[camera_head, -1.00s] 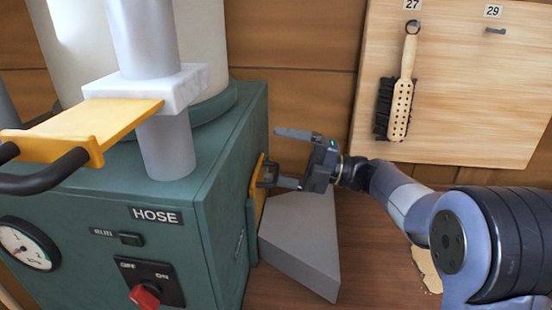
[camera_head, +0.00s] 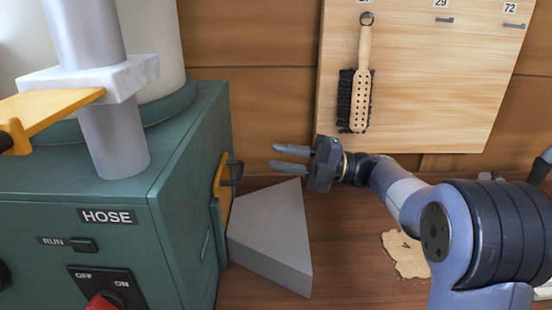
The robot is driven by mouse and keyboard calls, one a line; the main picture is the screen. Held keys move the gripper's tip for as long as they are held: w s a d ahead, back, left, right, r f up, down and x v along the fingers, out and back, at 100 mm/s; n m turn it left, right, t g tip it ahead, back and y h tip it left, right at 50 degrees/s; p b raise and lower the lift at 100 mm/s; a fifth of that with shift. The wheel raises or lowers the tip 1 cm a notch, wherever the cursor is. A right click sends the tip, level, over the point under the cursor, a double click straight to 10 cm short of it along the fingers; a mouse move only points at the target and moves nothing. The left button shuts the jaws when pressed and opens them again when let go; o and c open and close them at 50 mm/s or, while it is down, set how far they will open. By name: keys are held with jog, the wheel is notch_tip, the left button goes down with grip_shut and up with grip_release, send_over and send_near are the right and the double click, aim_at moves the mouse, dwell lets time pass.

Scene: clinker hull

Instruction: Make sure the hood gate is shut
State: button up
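A yellow gate plate (camera_head: 221,190) with a dark handle (camera_head: 236,172) stands at the right side of the green cabinet, beside a grey wedge-shaped hood (camera_head: 270,235). It looks like the hood gate; I cannot tell from here whether it is fully shut. My gripper (camera_head: 274,157) is to the right of the handle, apart from it. Its two fingers point left with a gap between them, and nothing is held. Another yellow plate (camera_head: 45,118) sticks out from a white block (camera_head: 85,80) on the grey pipe above the HOSE label.
The green cabinet (camera_head: 150,225) fills the left, with a red OFF/ON knob (camera_head: 102,301). A wooden board (camera_head: 430,80) with a hanging brush (camera_head: 358,90) is behind my arm. A pale patch (camera_head: 405,256) lies on the brown floor.

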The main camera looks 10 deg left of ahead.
jog(key=shift+b+v, duration=0.45)
jog(key=shift+v, duration=1.2)
jog(key=shift+f, duration=0.15)
